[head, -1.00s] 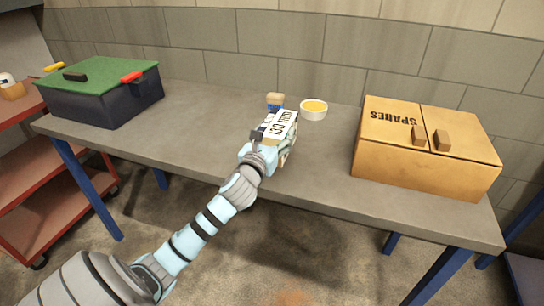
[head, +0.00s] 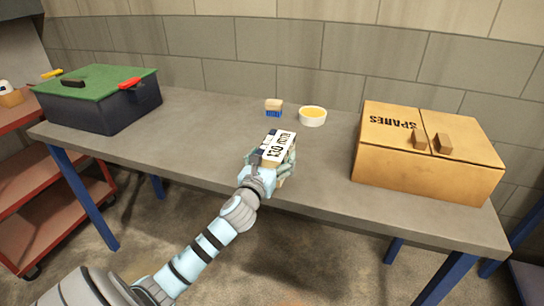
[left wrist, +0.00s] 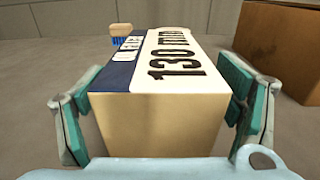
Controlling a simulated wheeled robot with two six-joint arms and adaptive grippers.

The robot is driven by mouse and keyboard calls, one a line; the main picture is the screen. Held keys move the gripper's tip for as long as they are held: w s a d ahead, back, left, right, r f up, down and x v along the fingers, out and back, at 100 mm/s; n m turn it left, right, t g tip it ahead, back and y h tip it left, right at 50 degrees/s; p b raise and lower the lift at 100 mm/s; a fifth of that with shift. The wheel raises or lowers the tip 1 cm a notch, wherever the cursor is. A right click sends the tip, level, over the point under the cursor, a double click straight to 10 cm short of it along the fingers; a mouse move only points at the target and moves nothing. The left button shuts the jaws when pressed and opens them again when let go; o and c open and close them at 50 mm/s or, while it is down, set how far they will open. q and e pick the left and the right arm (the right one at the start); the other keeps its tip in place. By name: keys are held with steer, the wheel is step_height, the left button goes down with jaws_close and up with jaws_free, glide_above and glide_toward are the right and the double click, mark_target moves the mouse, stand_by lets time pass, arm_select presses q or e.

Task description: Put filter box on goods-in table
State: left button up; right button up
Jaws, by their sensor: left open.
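The filter box (head: 279,146) is a small cardboard box with a dark blue and white label reading "130 mm". It appears to rest on the grey table (head: 205,135), near the middle of its front part. My left gripper (head: 271,164) reaches it from the front. In the left wrist view the filter box (left wrist: 158,112) sits between the two open fingers of my left gripper (left wrist: 163,95), with a gap showing at each side. Part of the box is hidden by the gripper in the head view. My right gripper is not in view.
Behind the box are a blue-bristled brush (head: 274,107) and a white bowl (head: 313,117) with yellow contents. A "SPARES" carton (head: 400,165) stands right, a dark green-lidded box (head: 105,105) left. A red shelf cart (head: 50,190) is at far left. The table is clear left of the filter box.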

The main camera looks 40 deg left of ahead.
arm_select(q)
steer(key=shift+s+r, duration=0.1)
steer(key=p+v, duration=0.1)
steer(key=v, duration=1.1)
steer(key=s+a+f+n+g+h, duration=0.1)
steer(key=s+f+n+g, duration=0.3)
steer(key=f, duration=0.8)
steer(key=s+f+n+g, duration=0.25)
steer(key=f+n, duration=0.35)
steer(key=f, duration=0.6)
steer(key=s+a+f+n+g+h, duration=0.1)
steer(key=s+f+n+g, duration=0.3)
steer(key=f, duration=0.8)
steer(key=s+d+f+n+g+h, duration=0.1)
steer(key=s+d+f+n, duration=0.3)
steer(key=s, duration=0.5)
steer(key=s+d+f+n+g+h, duration=0.1)
steer(key=s+d+f+n+g, duration=0.1)
steer(key=s+d+f+n, duration=0.2)
steer(key=s+d+f+n+g+h, duration=0.1)
steer(key=s+d+f+n, duration=0.3)
steer(key=s+f+n, duration=0.5)
steer(key=s+g, duration=0.1)
steer(key=s, duration=0.3)
steer(key=shift+s+d+n, duration=0.25)
steer(key=shift+s+n, duration=0.1)
steer(key=shift+n, duration=0.05)
